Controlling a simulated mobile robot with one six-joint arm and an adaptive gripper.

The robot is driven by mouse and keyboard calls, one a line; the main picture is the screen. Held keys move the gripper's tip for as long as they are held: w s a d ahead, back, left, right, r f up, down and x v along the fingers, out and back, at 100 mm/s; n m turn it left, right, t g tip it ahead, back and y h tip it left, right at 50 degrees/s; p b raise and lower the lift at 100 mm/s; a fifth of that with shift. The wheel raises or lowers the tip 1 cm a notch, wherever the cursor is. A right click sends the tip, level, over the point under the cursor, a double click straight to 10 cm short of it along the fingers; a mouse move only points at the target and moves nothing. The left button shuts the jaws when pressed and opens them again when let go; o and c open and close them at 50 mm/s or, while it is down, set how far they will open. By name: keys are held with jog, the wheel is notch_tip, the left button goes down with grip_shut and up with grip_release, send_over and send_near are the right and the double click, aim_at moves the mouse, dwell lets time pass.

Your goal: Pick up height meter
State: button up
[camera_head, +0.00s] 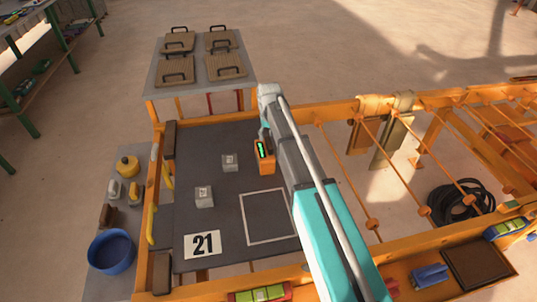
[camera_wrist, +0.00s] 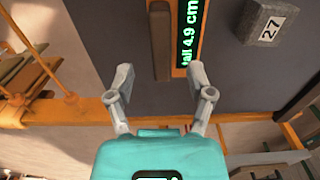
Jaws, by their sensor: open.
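The height meter (camera_head: 265,162) is an orange upright box with a green lit display, standing on the dark table top near its back right. In the wrist view its display (camera_wrist: 189,35) reads "tall 4.9 cm", and a brown bar (camera_wrist: 161,42) shows just left of it. My gripper (camera_wrist: 160,76) is open and empty. Its fingertips are apart, below the bar and display in the picture, with no contact visible. In the head view my arm covers the table just right of the meter, and my fingers are hard to make out.
Two grey blocks stand on the dark top (camera_head: 190,165), one near the meter (camera_head: 230,162) and one nearer the front (camera_head: 204,196). An orange frame with ropes (camera_head: 372,223) is at right.

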aim_at(269, 142)
jog(key=shift+s+f+b, duration=0.15)
jog(key=shift+f+b, duration=1.85)
jog(key=shift+f, duration=0.25)
grip_shut()
